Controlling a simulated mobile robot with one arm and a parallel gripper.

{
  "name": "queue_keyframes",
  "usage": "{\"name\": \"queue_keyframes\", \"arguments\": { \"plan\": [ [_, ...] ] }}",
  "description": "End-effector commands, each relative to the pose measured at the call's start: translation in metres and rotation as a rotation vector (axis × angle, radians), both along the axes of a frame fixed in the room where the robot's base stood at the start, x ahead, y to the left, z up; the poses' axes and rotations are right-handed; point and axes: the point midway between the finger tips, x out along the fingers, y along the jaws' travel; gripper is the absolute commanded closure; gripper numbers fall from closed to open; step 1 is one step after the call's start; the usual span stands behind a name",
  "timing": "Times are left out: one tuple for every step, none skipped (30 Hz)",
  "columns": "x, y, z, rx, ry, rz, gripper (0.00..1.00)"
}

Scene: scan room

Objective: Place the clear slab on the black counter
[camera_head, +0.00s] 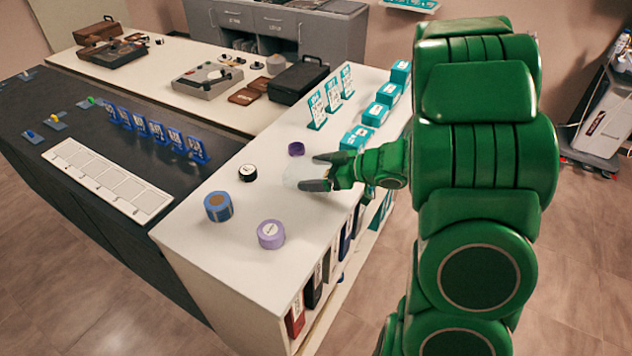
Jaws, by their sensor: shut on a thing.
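My green arm reaches in from the right, and my gripper (318,172) is over the white counter. It is shut on the clear slab (291,176), a pale, see-through piece showing at the left of the dark fingertips. Part of the slab is hidden by the fingers. I cannot tell whether it touches the white surface or hangs just above it. The black counter (95,132) is at the left, joined to the white counter's left side.
The white counter (190,247) bears a blue roll (218,206), a lilac roll (271,234), a black roll (247,173) and a small purple roll (296,149). On the black counter are a white compartment tray (107,180) and blue stands (157,133). Its front-left surface is partly bare.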

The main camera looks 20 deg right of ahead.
Motion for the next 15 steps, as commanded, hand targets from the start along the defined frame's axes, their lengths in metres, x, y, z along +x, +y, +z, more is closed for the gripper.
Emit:
{"name": "queue_keyframes", "arguments": {
  "plan": [
    [0.0,0.0,-0.002,0.002,0.0,0.0,0.57],
    [0.0,0.0,-0.003,0.003,0.0,-0.001,0.57],
    [0.0,0.0,-0.006,0.004,0.001,-0.001,0.57],
    [0.0,0.0,-0.009,0.004,0.001,-0.001,0.57],
    [0.0,0.001,-0.011,0.004,0.0,-0.001,0.57],
    [0.0,0.001,-0.015,0.004,0.0,-0.001,0.57],
    [0.0,0.001,-0.018,0.004,0.0,-0.001,0.57],
    [0.0,0.0,-0.021,0.004,0.0,-0.001,0.57],
    [0.0,0.0,-0.025,0.002,0.0,0.0,0.57],
    [0.0,0.0,-0.028,0.001,0.0,0.0,0.57],
    [0.0,0.0,-0.031,0.002,0.001,-0.001,0.57],
    [0.0,0.0,-0.033,0.001,0.0,0.0,0.57],
    [0.0,0.0,-0.034,0.001,-0.001,0.0,0.57],
    [0.0,0.0,-0.035,0.001,-0.001,0.0,0.57],
    [0.0,0.0,-0.036,0.0,-0.001,0.0,0.57]
  ]
}}
